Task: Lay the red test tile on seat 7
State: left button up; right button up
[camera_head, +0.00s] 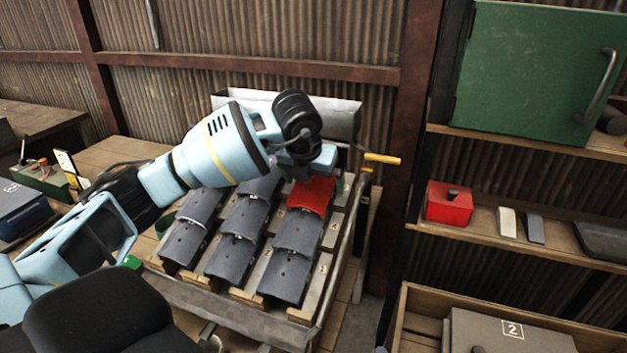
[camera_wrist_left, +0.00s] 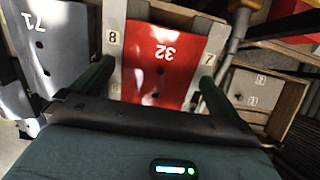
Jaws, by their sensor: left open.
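The red test tile (camera_head: 312,195) lies at the upper end of the right-hand column of the sloped rack, above dark grey tiles. In the left wrist view the red tile (camera_wrist_left: 160,60) reads 32 upside down, between rail labels 8 (camera_wrist_left: 113,37) and 7 (camera_wrist_left: 208,57). My left gripper (camera_wrist_left: 155,84) is open, with one green finger on each side of the red tile. I cannot tell whether the fingers touch it. In the head view the left gripper (camera_head: 314,172) is over the tile's upper end and hides part of it. My right gripper is out of view.
Several grey tiles (camera_head: 290,272) fill the rack's columns. A yellow-handled lever (camera_head: 382,159) stands at the rack's right. Shelves at right hold a red box (camera_head: 449,204) and a green cabinet (camera_head: 525,75). A crate with a lidded box (camera_head: 510,335) is at lower right.

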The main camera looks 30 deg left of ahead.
aim_at(308, 194)
pick_arm(q)
jog(key=v, duration=0.7)
jog(key=shift+s+r, duration=0.1)
jog(key=shift+r, duration=0.05)
dwell(0.6)
